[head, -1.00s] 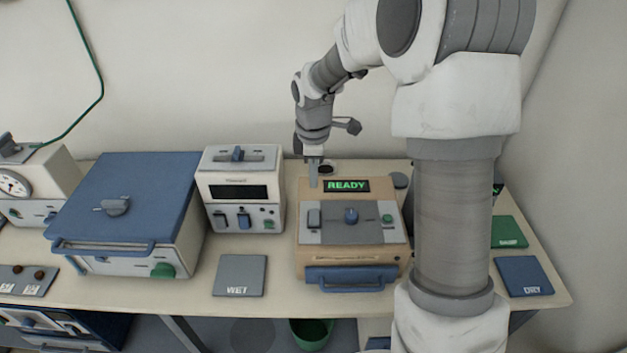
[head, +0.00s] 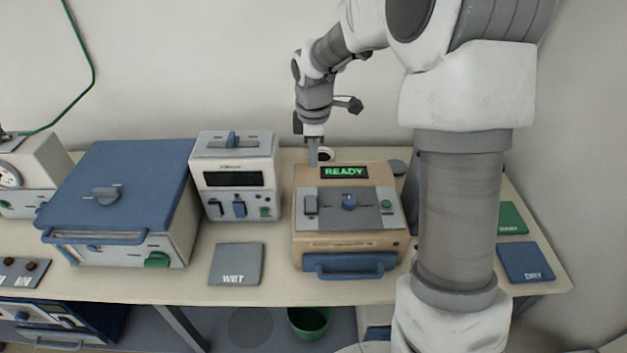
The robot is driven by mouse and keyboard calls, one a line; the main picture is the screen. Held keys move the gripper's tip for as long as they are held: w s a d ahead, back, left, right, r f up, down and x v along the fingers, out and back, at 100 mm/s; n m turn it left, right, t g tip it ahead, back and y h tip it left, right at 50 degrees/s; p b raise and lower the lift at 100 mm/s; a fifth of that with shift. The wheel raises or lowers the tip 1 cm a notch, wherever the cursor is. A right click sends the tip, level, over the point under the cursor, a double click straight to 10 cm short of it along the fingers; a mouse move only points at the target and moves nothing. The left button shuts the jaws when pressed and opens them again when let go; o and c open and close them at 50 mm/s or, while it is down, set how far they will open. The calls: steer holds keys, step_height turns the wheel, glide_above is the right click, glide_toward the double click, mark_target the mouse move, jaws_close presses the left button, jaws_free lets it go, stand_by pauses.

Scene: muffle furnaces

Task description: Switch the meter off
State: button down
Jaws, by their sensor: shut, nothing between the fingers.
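A tan box-shaped device (head: 386,173) stands on the bench with a lit green READY display (head: 345,172). I take it to be the meter, though its small label is unreadable. My gripper (head: 313,164) is shut and empty, pointing down by the device's back left edge, behind the rocker switch. Whether it touches the device cannot be told.
A white device (head: 262,158) with a dark display and switches stands left of the tan one. Further left is a blue-lidded box (head: 140,165). A grey WET pad (head: 237,262) and a blue DRY pad (head: 526,262) lie on the bench. My arm covers the right side.

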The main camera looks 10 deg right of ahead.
mark_target(313, 198)
steer(key=f, duration=0.4)
steer(key=w+f, duration=0.1)
steer(key=f, duration=0.4)
steer(key=w+f+p, duration=0.1)
steer(key=f, duration=0.3)
steer(key=shift+d+f, duration=0.2)
steer(key=shift+f, duration=0.05)
